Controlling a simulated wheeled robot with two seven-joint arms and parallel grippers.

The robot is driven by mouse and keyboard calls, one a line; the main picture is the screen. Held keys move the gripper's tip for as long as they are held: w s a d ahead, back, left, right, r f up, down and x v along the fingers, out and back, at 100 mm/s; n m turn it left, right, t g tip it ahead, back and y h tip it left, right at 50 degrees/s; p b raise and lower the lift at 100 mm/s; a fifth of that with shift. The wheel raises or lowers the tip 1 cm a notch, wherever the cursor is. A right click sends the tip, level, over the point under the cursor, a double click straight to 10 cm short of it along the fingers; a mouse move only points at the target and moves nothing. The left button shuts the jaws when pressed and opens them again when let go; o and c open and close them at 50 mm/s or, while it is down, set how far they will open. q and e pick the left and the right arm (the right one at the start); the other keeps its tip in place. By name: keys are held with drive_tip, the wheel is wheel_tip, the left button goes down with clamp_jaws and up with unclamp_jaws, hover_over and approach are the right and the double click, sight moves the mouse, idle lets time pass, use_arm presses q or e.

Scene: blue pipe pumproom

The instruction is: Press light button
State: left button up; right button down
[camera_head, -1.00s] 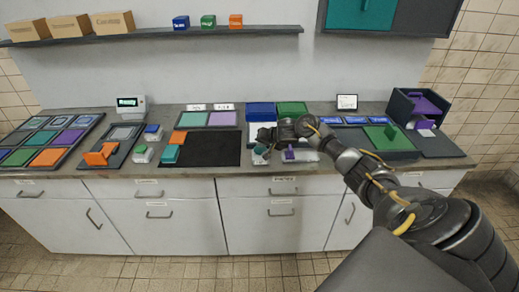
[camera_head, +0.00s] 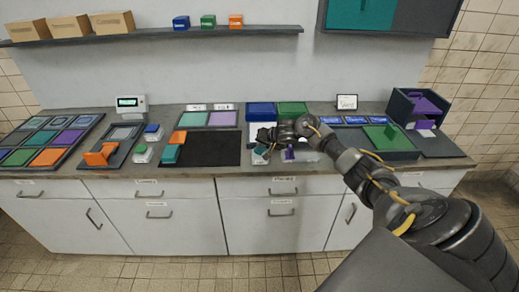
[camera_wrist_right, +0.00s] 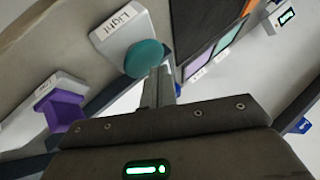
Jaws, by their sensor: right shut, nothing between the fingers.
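The light button is a round teal cap (camera_wrist_right: 146,58) on a white box labelled "Light" (camera_wrist_right: 120,30) in the right wrist view. In the head view its white box (camera_head: 260,159) shows only partly under my right gripper. My right gripper (camera_wrist_right: 161,72) is shut and empty. Its fingertips are at the lower right edge of the teal cap in the wrist view; I cannot tell whether they touch it. In the head view the right gripper (camera_head: 262,146) is over the counter's middle, partly hidden by its own arm. My left gripper is not in view.
A purple switch (camera_wrist_right: 61,109) on a white base stands beside the light button. A dark mat (camera_head: 213,150) lies to the left, and blue (camera_head: 260,111) and green bins stand behind. A shelf hangs above.

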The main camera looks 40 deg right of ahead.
sight(262, 150)
drive_tip(key=shift+f, duration=0.2)
drive_tip(key=shift+f, duration=0.6)
idle(0.6)
drive_tip(key=shift+r+p, duration=0.75)
drive_tip(key=shift+p, duration=0.5)
wheel_tip(262, 150, up, 6)
drive_tip(key=p, duration=0.8)
drive_tip(key=shift+r, duration=0.1)
